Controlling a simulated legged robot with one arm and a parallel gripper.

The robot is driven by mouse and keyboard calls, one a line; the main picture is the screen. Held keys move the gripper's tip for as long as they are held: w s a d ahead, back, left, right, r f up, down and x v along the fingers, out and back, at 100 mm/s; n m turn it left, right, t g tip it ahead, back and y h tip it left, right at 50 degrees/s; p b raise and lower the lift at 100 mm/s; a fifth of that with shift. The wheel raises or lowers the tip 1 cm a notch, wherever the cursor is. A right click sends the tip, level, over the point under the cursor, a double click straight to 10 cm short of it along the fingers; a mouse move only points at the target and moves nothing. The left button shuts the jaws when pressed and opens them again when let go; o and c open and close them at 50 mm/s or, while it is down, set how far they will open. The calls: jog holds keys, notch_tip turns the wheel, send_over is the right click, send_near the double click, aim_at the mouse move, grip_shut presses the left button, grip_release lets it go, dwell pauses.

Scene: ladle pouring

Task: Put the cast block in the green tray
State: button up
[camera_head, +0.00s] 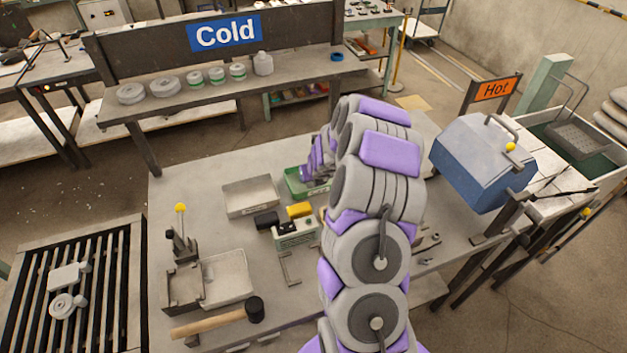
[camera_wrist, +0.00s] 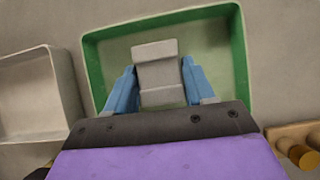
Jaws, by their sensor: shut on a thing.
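The cast block (camera_wrist: 156,72) is a pale grey stepped piece. My gripper (camera_wrist: 158,84) has its blue fingers on both sides of it and is shut on it. In the wrist view the block shows over the inside of the green tray (camera_wrist: 242,60); I cannot tell whether it touches the tray floor. In the head view the green tray (camera_head: 291,184) stands at the middle of the table, partly hidden behind my purple and grey arm. The block and the fingertips are hidden in that view.
A grey-white tray (camera_head: 228,208) stands just left of the green tray. Black and yellow blocks (camera_head: 299,210) sit in front. A mallet (camera_head: 208,323) and an open mould (camera_head: 228,276) lie at the front left. A blue box (camera_head: 478,165) stands on the right by the Hot sign.

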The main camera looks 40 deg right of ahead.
jog(key=shift+a+r, duration=0.2)
jog(key=shift+a, duration=0.05)
jog(key=shift+d+f, duration=0.3)
jog(key=shift+d, duration=0.15)
jog(key=o, duration=1.2)
jog(key=shift+s+d, duration=0.1)
jog(key=shift+d, duration=0.35)
jog(key=shift+c, duration=0.2)
jog(key=shift+o, duration=0.6)
jog(key=shift+f, duration=0.1)
jog(key=shift+o, duration=0.3)
jog(key=shift+a, duration=0.55)
jog(key=shift+d, duration=0.15)
